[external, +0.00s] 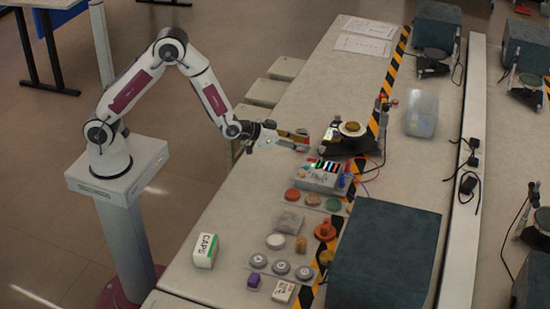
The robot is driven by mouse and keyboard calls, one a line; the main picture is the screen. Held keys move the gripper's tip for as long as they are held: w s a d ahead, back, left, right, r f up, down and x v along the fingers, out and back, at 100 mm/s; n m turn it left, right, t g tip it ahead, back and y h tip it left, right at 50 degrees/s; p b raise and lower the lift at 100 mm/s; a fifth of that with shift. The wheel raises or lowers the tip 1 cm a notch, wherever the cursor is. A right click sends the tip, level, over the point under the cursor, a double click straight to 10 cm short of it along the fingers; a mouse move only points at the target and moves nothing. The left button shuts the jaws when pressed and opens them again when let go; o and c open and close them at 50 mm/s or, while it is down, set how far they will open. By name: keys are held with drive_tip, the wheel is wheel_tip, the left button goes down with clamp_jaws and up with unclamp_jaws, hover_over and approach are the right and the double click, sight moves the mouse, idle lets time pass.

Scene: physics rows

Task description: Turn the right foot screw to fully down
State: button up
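A dark instrument (362,144) with a pale round platform and a tan disc on top stands on the bench, right of centre. A small lit greenish panel shows on its left side. Its foot screws are too small to tell apart, so I cannot make out the right foot screw or its height. My gripper (306,140) reaches in from the left over the bench, just left of the instrument. Its two fingers look spread, with a narrow gap between them and nothing visible held. I cannot tell whether a fingertip touches the instrument.
A grey box (321,175) with coloured parts and wires sits just in front of the instrument. A clear plastic bin (421,113) stands to its right. Striped tape (392,68) runs along the bench. A large dark block (385,255) and several small items lie nearer.

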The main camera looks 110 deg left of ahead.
drive_tip(key=s+d+r+m+h, duration=0.1)
drive_tip(key=s+d+r+h, duration=0.1)
drive_tip(key=d+r, duration=0.4)
drive_tip(key=s+d+r+m+h, duration=0.2)
drive_tip(key=s+d+r, duration=0.2)
drive_tip(key=d, duration=0.3)
drive_tip(key=shift+d+r+g, duration=0.2)
drive_tip(key=shift+r+g, duration=0.1)
drive_tip(key=shift+r, duration=0.6)
